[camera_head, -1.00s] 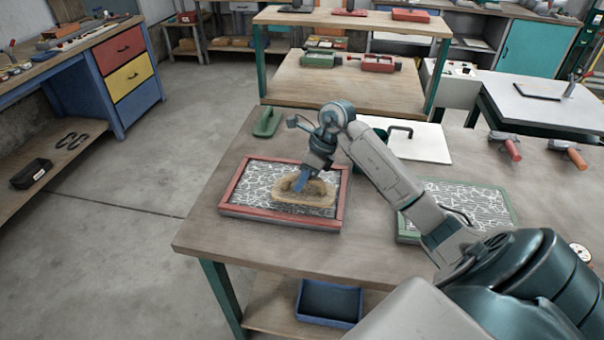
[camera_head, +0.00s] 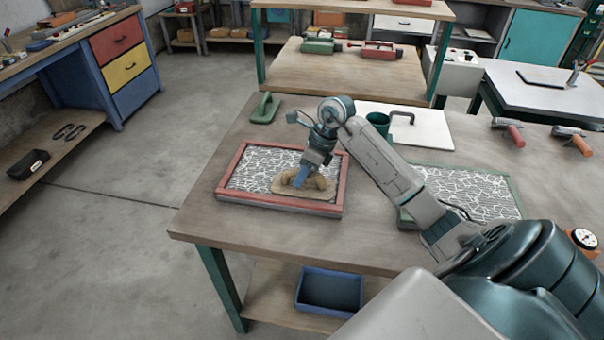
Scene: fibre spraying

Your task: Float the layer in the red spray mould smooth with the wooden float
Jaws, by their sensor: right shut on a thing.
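The red spray mould (camera_head: 240,199) is a flat red-framed tray on the left part of the workbench. Its layer (camera_head: 258,166) is white with dark, scattered fibre-like lines. The wooden float (camera_head: 322,195) lies over the right part of the mould, on or just above the layer. My right gripper (camera_head: 300,180) is shut on the float's handle, pointing down. The float and gripper hide the layer beneath them. My left gripper does not show.
A green-framed mould (camera_head: 512,183) with a similar layer lies to the right, partly behind my right arm. A green float-like tool (camera_head: 265,108), a dark green cup (camera_head: 378,123) and a white board (camera_head: 432,130) are behind. Two orange-handled tools (camera_head: 516,135) (camera_head: 582,145) lie at back right.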

